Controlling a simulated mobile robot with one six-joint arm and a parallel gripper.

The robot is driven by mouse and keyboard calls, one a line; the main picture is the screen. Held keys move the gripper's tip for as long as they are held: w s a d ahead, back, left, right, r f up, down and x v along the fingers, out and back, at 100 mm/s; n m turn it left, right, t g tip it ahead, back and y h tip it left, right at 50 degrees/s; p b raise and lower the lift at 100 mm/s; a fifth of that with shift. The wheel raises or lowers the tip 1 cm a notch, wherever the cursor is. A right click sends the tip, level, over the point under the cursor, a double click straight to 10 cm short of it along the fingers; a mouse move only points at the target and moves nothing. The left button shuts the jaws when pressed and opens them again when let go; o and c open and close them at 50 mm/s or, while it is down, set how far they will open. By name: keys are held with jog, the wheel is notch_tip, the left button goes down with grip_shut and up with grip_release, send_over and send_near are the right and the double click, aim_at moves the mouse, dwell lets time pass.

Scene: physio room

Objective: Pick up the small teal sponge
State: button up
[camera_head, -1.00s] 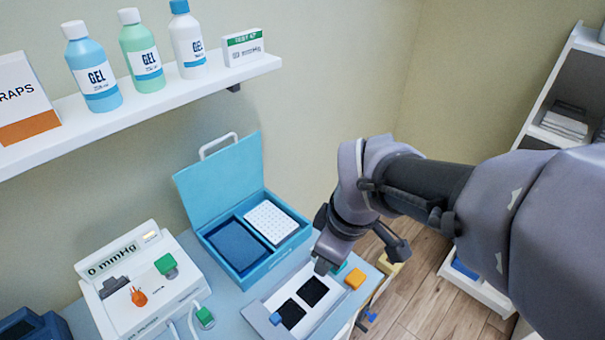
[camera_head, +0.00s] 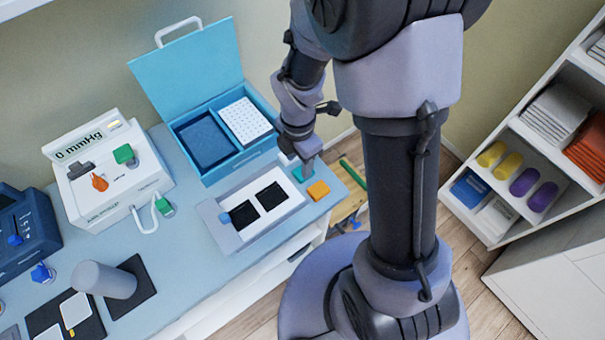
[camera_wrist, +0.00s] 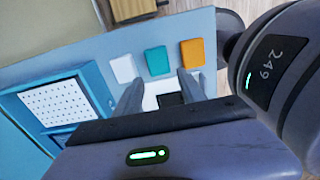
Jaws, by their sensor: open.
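The small teal sponge (camera_wrist: 158,60) lies flat on the pale blue table top, between a white block (camera_wrist: 124,68) and an orange block (camera_wrist: 192,52) in the wrist view. In the head view the teal sponge (camera_head: 299,174) shows only partly, beside my gripper (camera_head: 304,160). In the wrist view the two fingers of my gripper (camera_wrist: 160,86) are apart with nothing between them. Their tips point toward the near side of the sponge. I cannot tell how high they are above it.
A white tray (camera_head: 225,207) with two black pads lies close by. An open blue case (camera_head: 213,170) stands behind it. A white pressure unit (camera_head: 105,205) stands left. A shelf (camera_head: 470,233) with rolls and towels stands right, across open floor.

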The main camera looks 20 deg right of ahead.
aim_at(299, 174)
notch_tip(299, 174, down, 6)
jog(key=b, duration=0.2)
jog(key=shift+w+r+b, duration=0.1)
jog(key=shift+b, duration=0.3)
jog(key=shift+r, duration=0.15)
jog(key=shift+c, duration=0.7)
grip_shut()
notch_tip(299, 174, up, 10)
jog(key=p, duration=0.4)
